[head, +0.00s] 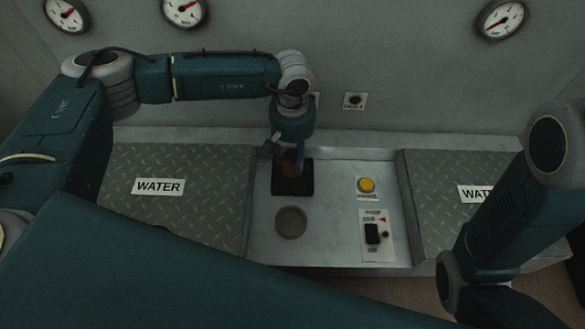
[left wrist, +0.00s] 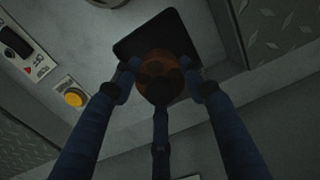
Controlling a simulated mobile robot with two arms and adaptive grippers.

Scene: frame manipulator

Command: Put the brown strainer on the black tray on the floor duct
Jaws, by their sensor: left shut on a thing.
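The brown strainer (head: 291,168) is between the fingers of my left gripper (head: 288,153), over the black tray (head: 293,189). I cannot tell whether the strainer touches the tray. My right arm is at the right of the head view, but its gripper is out of view.
A round grey disc (head: 291,222) lies in front of the tray. A yellow button (head: 367,185) and a switch panel (head: 376,235) are to the right. Raised tread-plate covers marked WATER (head: 158,187) flank the duct top. A wall with gauges (head: 184,10) stands behind.

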